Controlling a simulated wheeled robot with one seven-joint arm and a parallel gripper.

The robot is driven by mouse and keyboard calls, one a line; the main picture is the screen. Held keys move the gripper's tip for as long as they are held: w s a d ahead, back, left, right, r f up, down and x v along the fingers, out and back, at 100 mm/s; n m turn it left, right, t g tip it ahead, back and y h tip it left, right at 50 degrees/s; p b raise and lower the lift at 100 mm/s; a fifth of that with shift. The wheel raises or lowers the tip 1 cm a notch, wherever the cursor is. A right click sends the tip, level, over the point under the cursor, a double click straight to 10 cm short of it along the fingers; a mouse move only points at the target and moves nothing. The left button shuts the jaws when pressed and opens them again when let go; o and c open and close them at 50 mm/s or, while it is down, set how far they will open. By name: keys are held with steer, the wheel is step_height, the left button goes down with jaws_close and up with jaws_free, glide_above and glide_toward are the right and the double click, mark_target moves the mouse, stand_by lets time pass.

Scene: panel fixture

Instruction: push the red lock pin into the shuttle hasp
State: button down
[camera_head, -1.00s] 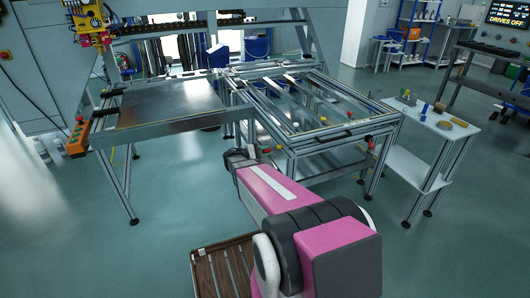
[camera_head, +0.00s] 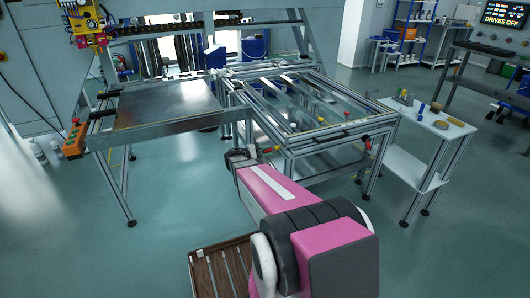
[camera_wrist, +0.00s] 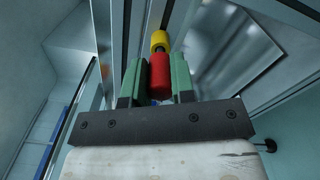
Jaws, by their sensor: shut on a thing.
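In the wrist view my gripper (camera_wrist: 155,66) has its two green fingers on either side of the red lock pin (camera_wrist: 159,80), shut on it. A yellow cylindrical piece (camera_wrist: 159,40) shows in line with the far end of the pin, against a metal rail; whether the two touch I cannot tell. I cannot make out the shuttle hasp for certain. In the head view my arm reaches toward the near left corner of the aluminium frame table (camera_head: 290,148); the gripper fingers are not discernible there.
A flat metal-topped table (camera_head: 165,103) stands left of the frame table, with an orange control box (camera_head: 74,140) at its left end. A white side table (camera_head: 430,117) with small items stands at right.

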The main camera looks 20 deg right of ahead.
steer(key=shift+d, duration=0.8)
steer(key=c, duration=0.9)
jaws_free()
steer(key=shift+a, duration=0.1)
steer(key=a, duration=1.1)
steer(key=s+a+f+m+g+y, duration=0.2)
steer(key=s+f+m+y, duration=0.1)
steer(key=s+y, duration=0.75)
steer(key=s+a+y, duration=0.2)
steer(key=a, duration=0.1)
steer(key=s+a+r+m+t+y, duration=0.1)
steer(key=s+a+y, duration=0.2)
steer(key=s+a+r+m+y, duration=0.1)
steer(key=s+a+y, duration=0.1)
steer(key=s+a, duration=0.1)
steer(key=shift+a+r+y, duration=0.1)
steer(key=shift+r+y, duration=0.05)
steer(key=shift+y, duration=0.1)
